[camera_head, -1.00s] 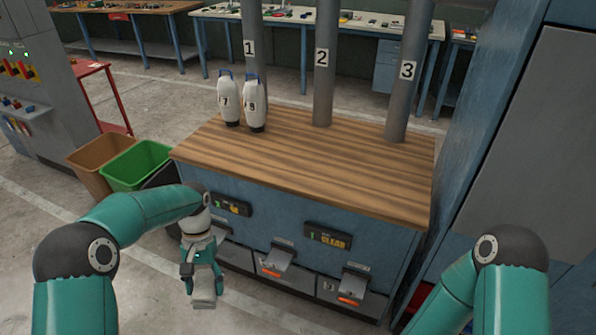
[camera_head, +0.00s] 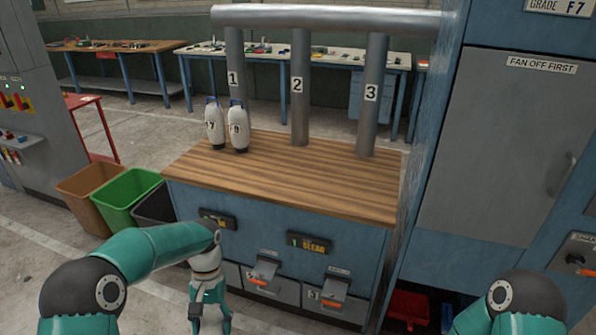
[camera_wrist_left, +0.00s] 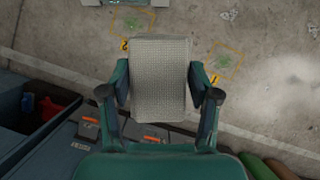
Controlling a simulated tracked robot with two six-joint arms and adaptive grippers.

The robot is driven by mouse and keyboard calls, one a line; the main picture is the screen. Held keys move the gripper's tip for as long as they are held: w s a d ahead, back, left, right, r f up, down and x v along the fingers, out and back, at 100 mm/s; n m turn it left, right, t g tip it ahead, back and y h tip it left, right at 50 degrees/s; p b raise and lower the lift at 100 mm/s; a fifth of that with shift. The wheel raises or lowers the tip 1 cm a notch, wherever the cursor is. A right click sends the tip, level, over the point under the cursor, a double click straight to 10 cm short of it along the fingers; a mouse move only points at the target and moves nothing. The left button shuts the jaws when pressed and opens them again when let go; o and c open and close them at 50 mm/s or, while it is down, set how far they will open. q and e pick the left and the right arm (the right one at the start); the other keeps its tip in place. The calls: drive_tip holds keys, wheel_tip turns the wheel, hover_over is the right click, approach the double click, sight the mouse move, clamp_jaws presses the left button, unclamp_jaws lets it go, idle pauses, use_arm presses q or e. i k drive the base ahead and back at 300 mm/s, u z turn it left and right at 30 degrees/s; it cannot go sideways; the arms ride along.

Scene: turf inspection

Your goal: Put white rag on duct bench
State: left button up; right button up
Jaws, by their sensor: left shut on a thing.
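The white rag (camera_wrist_left: 160,80) shows in the left wrist view as a pale, woven, folded pad. My left gripper (camera_wrist_left: 159,97) is shut on it, with a finger on each side. In the head view my left gripper (camera_head: 209,315) hangs in front of the bench's left part, at the bottom edge, and the rag is out of sight there. The duct bench (camera_head: 300,184) has a striped wooden top and a blue front, with ducts 1, 2 and 3 rising from its back. My right gripper is out of view; only its arm shows at bottom right.
Two white bottle-like canisters (camera_head: 238,128) stand at the bench top's back left. The top's middle and front are clear. Brown, green (camera_head: 127,195) and black bins stand left of the bench. A tall blue cabinet (camera_head: 490,150) stands close on the right.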

sight(374, 175)
drive_tip(key=u, duration=1.9)
drive_tip(key=i, duration=0.1)
drive_tip(key=z, duration=3.1)
drive_tip(key=i, duration=1)
drive_tip(key=u, duration=0.1)
